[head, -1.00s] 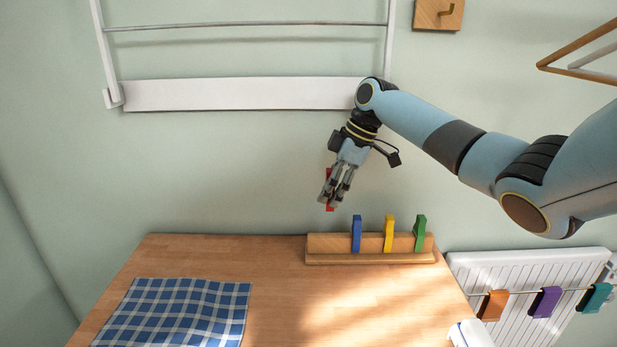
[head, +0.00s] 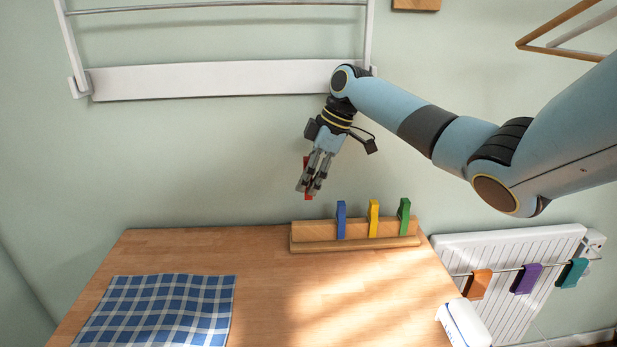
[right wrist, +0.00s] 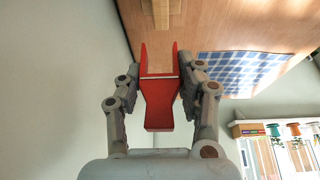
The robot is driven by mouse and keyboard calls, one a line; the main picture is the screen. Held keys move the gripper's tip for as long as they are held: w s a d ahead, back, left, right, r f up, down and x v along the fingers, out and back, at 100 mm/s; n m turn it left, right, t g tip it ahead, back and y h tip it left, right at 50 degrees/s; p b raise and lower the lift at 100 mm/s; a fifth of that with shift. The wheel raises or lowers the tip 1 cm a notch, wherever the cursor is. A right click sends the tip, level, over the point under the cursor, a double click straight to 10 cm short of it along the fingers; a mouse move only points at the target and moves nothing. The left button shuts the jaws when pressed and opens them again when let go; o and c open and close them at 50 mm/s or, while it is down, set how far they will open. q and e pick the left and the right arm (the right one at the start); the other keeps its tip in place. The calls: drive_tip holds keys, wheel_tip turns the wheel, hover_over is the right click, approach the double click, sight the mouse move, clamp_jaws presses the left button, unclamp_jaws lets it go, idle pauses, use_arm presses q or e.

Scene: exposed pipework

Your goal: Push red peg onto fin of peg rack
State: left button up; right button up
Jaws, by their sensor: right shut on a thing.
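My right gripper (head: 311,186) is shut on the red peg (head: 309,193), which hangs in the air above the left end of the peg rack. In the right wrist view the red peg (right wrist: 158,95) sits between the fingers, its two prongs pointing away from the gripper. The wooden peg rack (head: 312,233) stands at the back of the table. Its fin holds a blue peg (head: 341,220), a yellow peg (head: 374,219) and a green peg (head: 404,216); the fin's left part is bare. The peg and rack are apart. My left gripper is not in view.
A blue checked cloth (head: 160,308) lies on the wooden table (head: 265,285) at left. A white container (head: 464,324) is near the table's right edge.

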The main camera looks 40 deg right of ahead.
drive_tip(key=b, duration=0.6)
hover_over(307, 223)
drive_tip(key=shift+s+d+f, duration=0.1)
drive_tip(key=shift+s+f, duration=0.05)
drive_tip(key=shift+f, duration=4)
drive_tip(key=shift+f+b, duration=1.1)
drive_tip(key=shift+f, duration=0.45)
drive_tip(key=o, duration=0.9)
drive_tip(key=shift+r, duration=0.15)
wheel_tip(307, 223, up, 7)
drive_tip(key=p, duration=0.7)
drive_tip(key=shift+f, duration=0.2)
